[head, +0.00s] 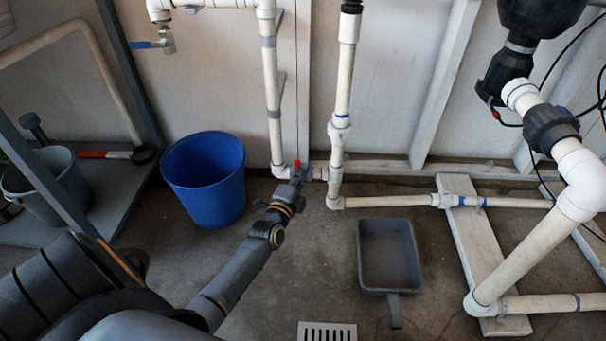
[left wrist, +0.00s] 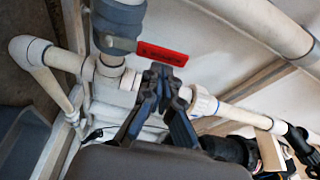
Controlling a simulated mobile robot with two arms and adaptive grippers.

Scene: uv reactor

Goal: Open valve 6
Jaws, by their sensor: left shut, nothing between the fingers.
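A valve with a red lever handle (head: 297,166) sits low on the white pipework, to the right of the blue bucket. In the left wrist view the red handle (left wrist: 162,53) points to the right from a grey valve body (left wrist: 118,22). No valve number is readable. My left gripper (head: 298,181) reaches this valve from below in the head view and partly covers it. In the left wrist view the closed fingertips (left wrist: 160,72) are just below the red handle, with nothing between them. I cannot tell whether they touch the handle. My right gripper is not in view.
A blue bucket (head: 205,175) stands left of the valve. A grey tray (head: 389,290) lies on the floor to the right. A blue-handled tap (head: 152,44) is at upper left. White pipes (head: 390,201) run along the floor and wall. A floor drain (head: 327,332) is at the bottom.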

